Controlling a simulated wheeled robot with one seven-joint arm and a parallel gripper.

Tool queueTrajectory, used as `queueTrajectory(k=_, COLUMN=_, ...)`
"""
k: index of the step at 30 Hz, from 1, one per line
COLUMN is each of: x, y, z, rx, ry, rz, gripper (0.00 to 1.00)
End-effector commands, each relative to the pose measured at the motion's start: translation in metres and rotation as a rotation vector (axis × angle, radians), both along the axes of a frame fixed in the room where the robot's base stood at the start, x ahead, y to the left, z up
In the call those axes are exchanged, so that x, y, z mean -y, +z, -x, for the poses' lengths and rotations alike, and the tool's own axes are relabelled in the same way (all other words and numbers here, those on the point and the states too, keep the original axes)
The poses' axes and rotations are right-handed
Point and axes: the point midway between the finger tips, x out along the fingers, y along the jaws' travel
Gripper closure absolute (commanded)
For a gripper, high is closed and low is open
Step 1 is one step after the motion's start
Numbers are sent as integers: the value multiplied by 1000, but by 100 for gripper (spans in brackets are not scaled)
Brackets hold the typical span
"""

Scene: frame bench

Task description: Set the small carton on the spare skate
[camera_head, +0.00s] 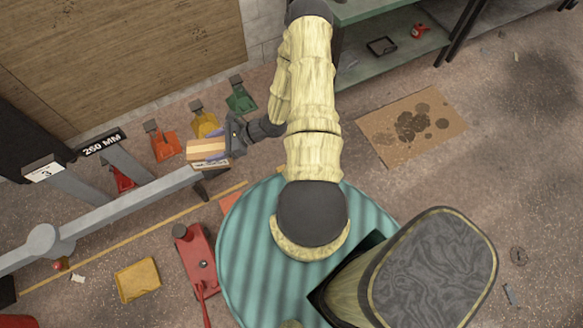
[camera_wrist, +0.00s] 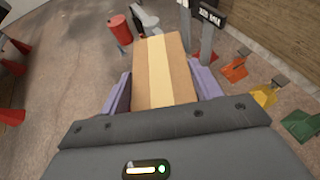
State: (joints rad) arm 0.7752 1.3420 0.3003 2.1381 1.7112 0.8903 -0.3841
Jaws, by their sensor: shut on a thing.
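My gripper (camera_head: 226,146) is shut on the small carton (camera_head: 206,150), a tan box with a paler tape strip. In the wrist view the carton (camera_wrist: 164,75) sits between two purple finger pads. It is held near the end of a grey beam; the gap between them cannot be told. Several wedge-shaped skates with dark upright parts stand on the floor beyond it: an orange skate (camera_head: 162,142), a yellow skate (camera_head: 204,122) and a green skate (camera_head: 240,98). A red skate (camera_head: 122,179) is partly hidden by the beam. I cannot tell which is the spare.
The grey beam (camera_head: 130,207) with "260 MM" and "3" signs runs at left. A red jack (camera_head: 196,262) and a flat yellow object (camera_head: 137,279) lie on the near floor. Stained cardboard (camera_head: 410,127) lies at right, below a green shelf (camera_head: 395,52). Floor around the skates is open.

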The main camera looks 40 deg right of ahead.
Motion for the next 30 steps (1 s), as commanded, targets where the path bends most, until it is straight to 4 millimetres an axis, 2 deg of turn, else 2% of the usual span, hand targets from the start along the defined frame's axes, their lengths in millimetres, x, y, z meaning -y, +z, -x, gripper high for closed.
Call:
queueTrajectory(k=4, x=-11, y=-17, z=10, rx=4, ry=98, rz=0, gripper=87)
queueTrajectory(k=8, x=-24, y=-39, z=28, rx=3, ry=247, rz=1, gripper=87)
queueTrajectory(k=16, x=-40, y=-86, z=80, rx=0, ry=614, rz=0, gripper=87)
queueTrajectory(k=23, x=-34, y=-128, z=125, rx=-2, ry=928, rz=-1, gripper=87)
queueTrajectory(k=30, x=-13, y=-172, z=167, rx=-2, ry=1268, rz=-1, gripper=87)
